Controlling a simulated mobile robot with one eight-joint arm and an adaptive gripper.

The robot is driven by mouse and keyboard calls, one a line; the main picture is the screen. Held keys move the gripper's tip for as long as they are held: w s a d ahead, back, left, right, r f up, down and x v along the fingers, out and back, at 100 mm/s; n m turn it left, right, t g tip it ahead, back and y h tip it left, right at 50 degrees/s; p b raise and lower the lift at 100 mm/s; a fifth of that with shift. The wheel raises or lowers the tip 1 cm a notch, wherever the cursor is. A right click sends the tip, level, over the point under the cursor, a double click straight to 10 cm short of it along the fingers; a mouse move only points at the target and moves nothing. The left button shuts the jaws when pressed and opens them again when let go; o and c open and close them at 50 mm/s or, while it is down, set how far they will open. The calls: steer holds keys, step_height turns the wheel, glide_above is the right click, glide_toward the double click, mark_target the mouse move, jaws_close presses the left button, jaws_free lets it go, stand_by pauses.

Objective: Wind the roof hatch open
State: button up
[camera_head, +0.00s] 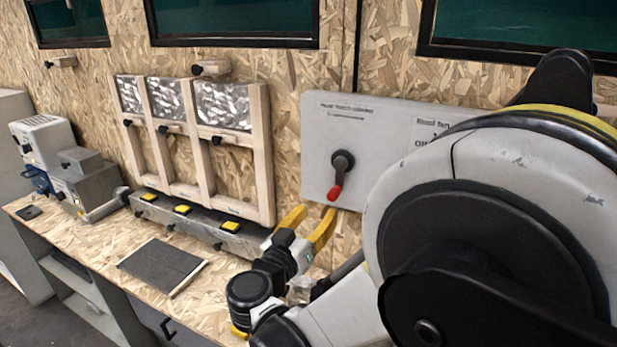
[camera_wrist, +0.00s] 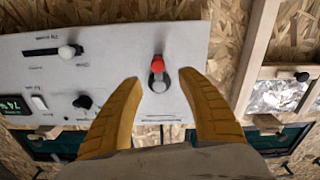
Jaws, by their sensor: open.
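A grey control panel (camera_head: 320,125) on the chipboard wall carries a small crank. The crank's dark hub (camera_head: 343,160) has a short arm pointing down to a red knob (camera_head: 335,192). My gripper (camera_head: 316,212) is open, its yellow fingers raised just below the knob in the head view. In the wrist view, which sees the panel upside down, the red knob (camera_wrist: 158,64) and hub (camera_wrist: 159,83) appear between the open fingers of my gripper (camera_wrist: 160,78). I see no contact with the crank. The roof hatch itself is not identifiable in either view.
The wrist view shows a slider knob (camera_wrist: 68,51), a black dial (camera_wrist: 83,101) and a lit display (camera_wrist: 12,104) on the panel. A wooden frame (camera_head: 262,150) stands left of it, behind a metal strip with yellow buttons (camera_head: 231,226). A dark mat (camera_head: 160,266) lies on the bench.

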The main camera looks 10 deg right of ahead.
mark_target(331, 198)
steer(key=b+x, duration=0.1)
steer(key=x, duration=0.8)
steer(key=shift+w+d, duration=0.1)
steer(key=shift+d, duration=0.2)
steer(key=shift+c, duration=0.4)
jaws_close()
